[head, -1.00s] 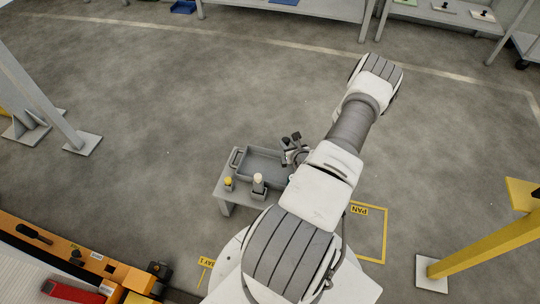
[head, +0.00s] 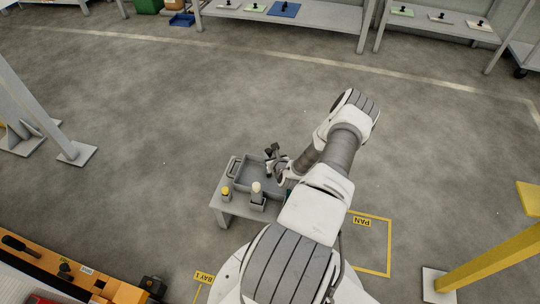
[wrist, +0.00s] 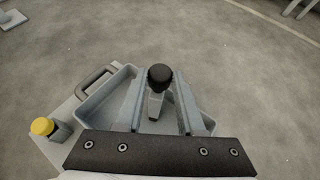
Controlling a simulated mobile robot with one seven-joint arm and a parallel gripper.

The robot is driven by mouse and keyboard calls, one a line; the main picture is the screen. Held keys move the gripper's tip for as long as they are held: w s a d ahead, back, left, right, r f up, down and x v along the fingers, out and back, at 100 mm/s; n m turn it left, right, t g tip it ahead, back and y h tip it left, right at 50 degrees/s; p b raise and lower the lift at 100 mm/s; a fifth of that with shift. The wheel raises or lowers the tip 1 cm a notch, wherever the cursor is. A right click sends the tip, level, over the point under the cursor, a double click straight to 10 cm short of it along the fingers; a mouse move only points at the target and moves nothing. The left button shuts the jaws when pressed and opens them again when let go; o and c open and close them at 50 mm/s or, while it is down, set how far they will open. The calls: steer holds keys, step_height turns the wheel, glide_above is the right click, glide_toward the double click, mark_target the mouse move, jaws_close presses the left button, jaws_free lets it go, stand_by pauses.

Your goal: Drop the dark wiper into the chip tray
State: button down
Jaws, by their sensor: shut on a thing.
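The dark wiper (wrist: 160,75) is between the two fingers of my gripper (wrist: 160,92) in the wrist view, its round black end toward the camera. The fingers are shut on it. The grey chip tray (wrist: 92,104) lies below and behind the fingers there. In the head view the tray (head: 236,178) sits on a small grey stand, and my gripper (head: 273,164) is over its right part. My gripper and arm hide some of the tray. The wiper's lower end is partly hidden by the fingers.
A yellow floor outline marked PAN (head: 388,250) is to the right. The floor beyond the stand is clear.

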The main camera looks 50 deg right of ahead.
steer(key=shift+f, duration=0.15)
steer(key=c, duration=0.5)
jaws_free()
steer(key=shift+s+r, duration=0.1)
steer(key=shift+r, duration=0.2)
steer(key=p+v, duration=0.4)
steer(key=v, duration=0.7)
steer(key=shift+s+a+r+p, duration=0.1)
steer(key=shift+s+a+p, duration=0.15)
steer(key=shift+s+p, duration=0.1)
